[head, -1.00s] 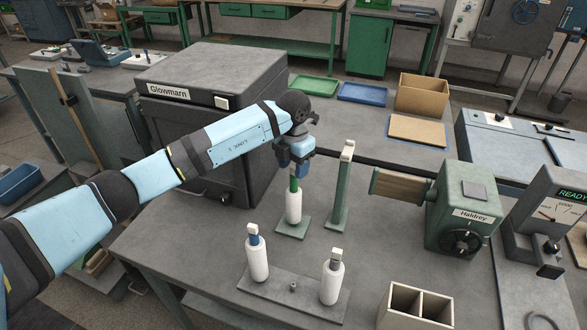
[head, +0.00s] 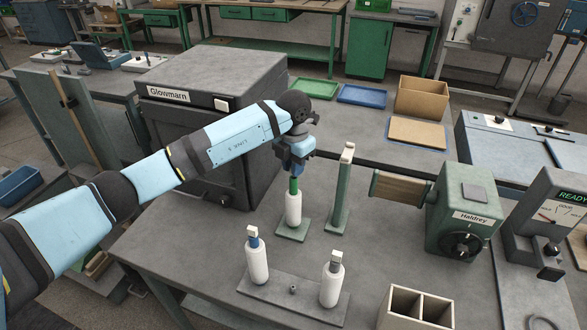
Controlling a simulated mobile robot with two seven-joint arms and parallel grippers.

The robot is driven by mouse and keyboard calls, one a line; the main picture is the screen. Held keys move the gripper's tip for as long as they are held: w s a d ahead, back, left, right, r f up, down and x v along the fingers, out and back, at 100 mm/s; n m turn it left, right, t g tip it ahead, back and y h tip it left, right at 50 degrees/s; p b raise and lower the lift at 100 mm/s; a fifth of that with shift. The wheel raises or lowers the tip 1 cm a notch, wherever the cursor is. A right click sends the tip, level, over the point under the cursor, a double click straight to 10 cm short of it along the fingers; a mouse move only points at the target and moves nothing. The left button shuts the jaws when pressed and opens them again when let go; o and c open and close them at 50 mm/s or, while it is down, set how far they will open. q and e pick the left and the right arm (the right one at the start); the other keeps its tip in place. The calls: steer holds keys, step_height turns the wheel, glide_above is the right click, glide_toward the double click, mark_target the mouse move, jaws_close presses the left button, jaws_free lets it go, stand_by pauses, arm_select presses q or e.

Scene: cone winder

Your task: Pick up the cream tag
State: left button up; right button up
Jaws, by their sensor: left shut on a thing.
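My left gripper (head: 294,169) points down directly over the green-topped white bobbin (head: 293,208), which stands upright on a small green base. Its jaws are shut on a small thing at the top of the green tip. This appears to be the cream tag, but the fingers hide it. Whether it is clear of the green tip cannot be told. Similar pale pieces top the blue-tipped bobbin (head: 257,262) and the grey-tipped bobbin (head: 331,284). My right gripper is out of view.
A green post (head: 340,195) stands close right of the gripper. The dark Glowmarn cabinet (head: 215,75) is behind my arm. The green Haldrey machine (head: 463,205) stands right, with a two-compartment box (head: 388,313) in front. Bare table lies between post and box.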

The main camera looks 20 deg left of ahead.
arm_select(q)
step_height(320, 180, up, 22)
stand_by(0.7)
steer(key=shift+a, duration=0.1)
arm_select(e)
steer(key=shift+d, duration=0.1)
